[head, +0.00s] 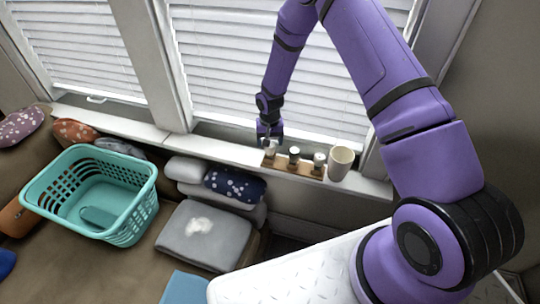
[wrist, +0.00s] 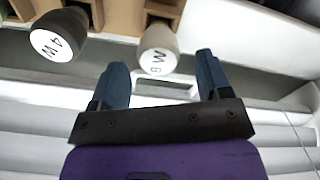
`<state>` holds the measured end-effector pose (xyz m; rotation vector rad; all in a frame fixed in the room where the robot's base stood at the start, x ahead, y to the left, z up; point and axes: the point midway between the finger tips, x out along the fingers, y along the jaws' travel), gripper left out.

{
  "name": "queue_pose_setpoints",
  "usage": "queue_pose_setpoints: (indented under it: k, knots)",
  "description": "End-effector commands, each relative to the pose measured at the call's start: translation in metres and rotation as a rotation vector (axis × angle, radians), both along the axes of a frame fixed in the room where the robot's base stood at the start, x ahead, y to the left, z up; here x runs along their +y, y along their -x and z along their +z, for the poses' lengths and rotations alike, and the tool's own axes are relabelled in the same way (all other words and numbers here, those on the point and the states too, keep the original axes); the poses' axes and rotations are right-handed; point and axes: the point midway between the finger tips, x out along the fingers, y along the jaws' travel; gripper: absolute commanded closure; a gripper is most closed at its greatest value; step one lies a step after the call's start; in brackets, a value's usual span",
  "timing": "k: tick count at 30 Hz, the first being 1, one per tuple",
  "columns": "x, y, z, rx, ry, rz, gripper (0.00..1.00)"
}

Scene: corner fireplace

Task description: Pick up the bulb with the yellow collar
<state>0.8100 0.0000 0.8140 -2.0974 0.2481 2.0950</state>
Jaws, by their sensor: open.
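A row of bulbs stands in a wooden rack (head: 290,166) on the windowsill: a left bulb (head: 270,149), a middle bulb (head: 294,154) and a right bulb (head: 319,159). I cannot make out which has the yellow collar. My gripper (head: 270,138) is at the left bulb, pointing down. In the wrist view, my open fingers (wrist: 161,64) have one pale bulb (wrist: 158,48) between or just beyond their tips. Its round white label seems to read 8 W. The collars are hidden there.
A cream cup (head: 341,161) stands right of the rack on the narrow windowsill (head: 222,151). Window blinds (head: 225,70) are close behind. A teal basket (head: 100,195), grey cushions (head: 205,235) and a patterned pillow (head: 235,186) lie below the sill.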

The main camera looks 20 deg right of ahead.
Motion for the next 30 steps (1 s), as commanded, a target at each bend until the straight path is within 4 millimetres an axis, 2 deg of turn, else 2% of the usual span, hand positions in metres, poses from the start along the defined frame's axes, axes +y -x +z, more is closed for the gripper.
queue_pose_setpoints:
  k: [9, 13, 20, 27, 30]
  knots:
    - [0.000, 0.004, -0.041, 0.003, 0.000, 0.000, 0.29]
    - [0.000, 0.003, -0.049, 0.001, 0.000, 0.001, 0.29]
    - [0.000, 0.003, -0.050, 0.001, 0.000, 0.001, 0.29]
    - [0.000, 0.003, -0.050, 0.001, 0.000, 0.000, 0.78]
    - [0.000, 0.003, -0.050, 0.001, 0.000, 0.000, 0.78]
